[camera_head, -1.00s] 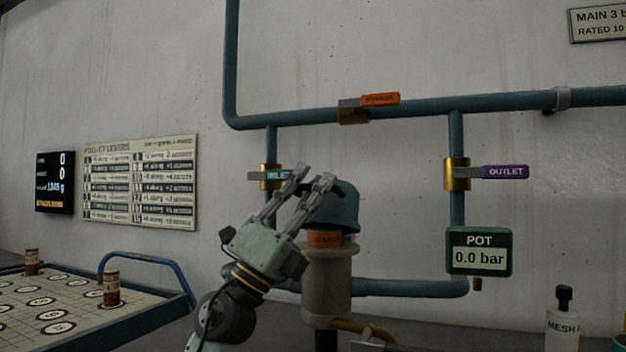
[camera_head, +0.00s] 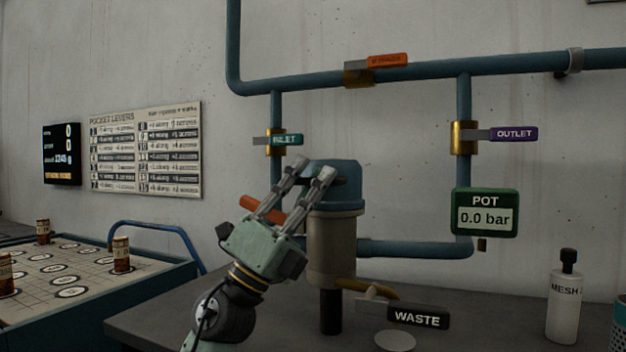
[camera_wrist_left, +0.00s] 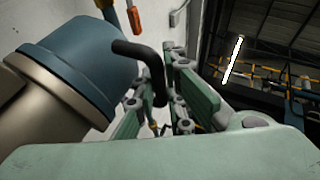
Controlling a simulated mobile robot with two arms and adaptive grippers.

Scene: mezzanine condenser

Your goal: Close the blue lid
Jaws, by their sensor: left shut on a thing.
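The blue lid (camera_head: 345,172) sits level on top of the grey-beige pot (camera_head: 332,248), with no gap that I can see. In the left wrist view the lid (camera_wrist_left: 85,62) fills the upper left, and its black curved handle (camera_wrist_left: 140,50) runs in between my fingers. My left gripper (camera_head: 312,170) is at the left front of the lid, shut on the handle. The fingers hide part of the lid and handle in the head view. My right gripper is not in view.
An orange lever (camera_head: 262,208) sticks out left of the pot, behind my gripper. The WASTE lever (camera_head: 418,315) is low at right. Blue pipes with INLET (camera_head: 286,139) and OUTLET (camera_head: 512,134) valves run behind. A MESH bottle (camera_head: 563,300) stands at right.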

